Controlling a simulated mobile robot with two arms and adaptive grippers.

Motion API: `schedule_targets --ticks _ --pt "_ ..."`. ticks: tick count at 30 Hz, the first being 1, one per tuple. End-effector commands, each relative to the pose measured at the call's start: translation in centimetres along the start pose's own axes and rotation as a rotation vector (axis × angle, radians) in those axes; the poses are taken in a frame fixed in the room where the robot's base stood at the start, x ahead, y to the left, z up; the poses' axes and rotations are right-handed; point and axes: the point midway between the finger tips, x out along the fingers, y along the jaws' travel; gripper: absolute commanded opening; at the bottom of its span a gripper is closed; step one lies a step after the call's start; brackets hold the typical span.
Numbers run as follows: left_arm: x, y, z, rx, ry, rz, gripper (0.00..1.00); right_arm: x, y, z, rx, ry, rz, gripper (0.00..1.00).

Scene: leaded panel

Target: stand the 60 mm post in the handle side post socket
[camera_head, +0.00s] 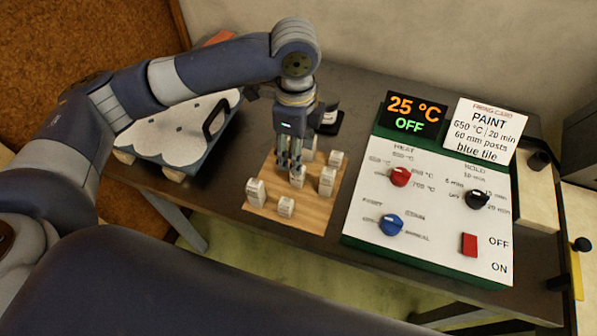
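Several white posts of differing heights stand on a wooden board (313,216); their labels are too small to read, so I cannot tell which is 60 mm. One post (298,177) is directly below and partly behind the fingers of my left gripper (289,166). The gripper points down over the board's back half; I cannot tell if its fingers touch or grip that post. Left of the board lies a white slab (175,135) with small dark spots and a black handle (214,119) at its right. I cannot make out which spot is the handle side socket. My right gripper is out of view.
A control panel (425,222) with knobs, a red switch and a display reading 25 °C OFF stands right of the board. A card (486,130) behind it reads PAINT, 60 mm posts, blue tile. My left arm arches over the slab. A dark object (329,122) sits behind the board.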

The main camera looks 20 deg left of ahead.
Motion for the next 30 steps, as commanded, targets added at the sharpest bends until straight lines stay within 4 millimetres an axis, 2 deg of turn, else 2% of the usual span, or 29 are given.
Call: schedule_targets --ticks 3,8,14,21,25,30 --pt "2.0 0.1 0.1 -0.003 -0.002 0.006 0.48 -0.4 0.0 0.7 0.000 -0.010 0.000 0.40" --pt "4.1 0.0 0.1 -0.003 -0.001 0.003 0.48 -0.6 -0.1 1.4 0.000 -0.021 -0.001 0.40" --pt "5.6 -0.2 0.0 -0.005 -0.002 0.004 0.48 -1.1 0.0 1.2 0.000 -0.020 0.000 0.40" --pt "9.1 -0.8 0.0 -0.006 -0.002 0.004 0.48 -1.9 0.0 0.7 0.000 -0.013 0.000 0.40" --pt "9.9 -0.8 0.0 -0.004 -0.002 0.001 0.48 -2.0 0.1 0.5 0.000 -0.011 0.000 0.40" --pt "9.9 -0.8 0.0 -0.004 -0.001 0.000 0.48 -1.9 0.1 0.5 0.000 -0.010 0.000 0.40"
